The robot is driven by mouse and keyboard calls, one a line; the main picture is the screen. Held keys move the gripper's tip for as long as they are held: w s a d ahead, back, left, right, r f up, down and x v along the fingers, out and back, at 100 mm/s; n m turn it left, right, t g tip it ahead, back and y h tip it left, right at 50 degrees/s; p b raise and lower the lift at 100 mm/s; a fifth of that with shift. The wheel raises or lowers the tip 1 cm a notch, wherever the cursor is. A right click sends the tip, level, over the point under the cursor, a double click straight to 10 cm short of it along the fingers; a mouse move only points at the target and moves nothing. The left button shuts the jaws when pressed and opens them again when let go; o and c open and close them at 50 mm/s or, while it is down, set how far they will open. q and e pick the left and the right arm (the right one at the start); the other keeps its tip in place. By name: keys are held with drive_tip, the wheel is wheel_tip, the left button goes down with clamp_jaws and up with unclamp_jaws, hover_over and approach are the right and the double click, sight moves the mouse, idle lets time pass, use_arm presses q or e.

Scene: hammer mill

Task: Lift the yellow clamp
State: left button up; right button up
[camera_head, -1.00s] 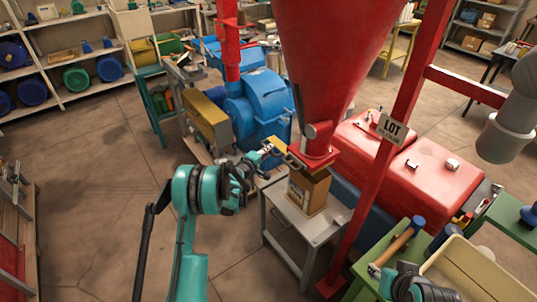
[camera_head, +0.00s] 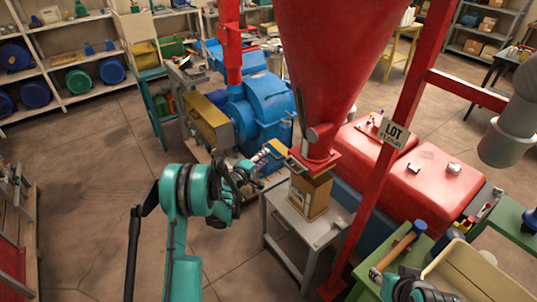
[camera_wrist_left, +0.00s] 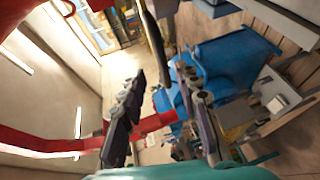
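The yellow clamp (camera_head: 278,148) shows as a small yellow piece beside the outlet of the red hopper, above the small grey table. My left gripper (camera_head: 264,160) is just to the left of it and a little lower, partly overlapping it in the head view. In the left wrist view, the two fingers of this gripper (camera_wrist_left: 165,118) stand wide apart with nothing between them. I cannot make out the clamp in the wrist view. Of my right arm, only a teal and dark part shows at the bottom right of the head view; its fingers do not show.
The red hopper (camera_head: 325,60) stands over a cardboard box (camera_head: 309,195) on the grey table (camera_head: 285,215). A red post (camera_head: 388,165) rises to the right. A blue machine (camera_head: 262,105) is behind. A hammer (camera_head: 400,248) lies on the green bench. The floor at left is open.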

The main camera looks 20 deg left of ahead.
use_arm(q)
drive_tip(key=v, duration=0.6)
drive_tip(key=shift+s, duration=0.3)
drive_tip(key=shift+a, duration=0.1)
drive_tip(key=s+d+r+m+g, duration=0.5)
drive_tip(key=s+d+r+m, duration=0.3)
drive_tip(key=s+d+r, duration=0.5)
drive_tip(key=s+a+f+m+g+y, duration=0.1)
drive_tip(key=s+m+y, duration=0.1)
drive_tip(key=s, duration=1)
drive_tip(key=s+a+f+m+g+y, duration=0.2)
drive_tip(key=s+m, duration=0.2)
drive_tip(key=s, duration=0.8)
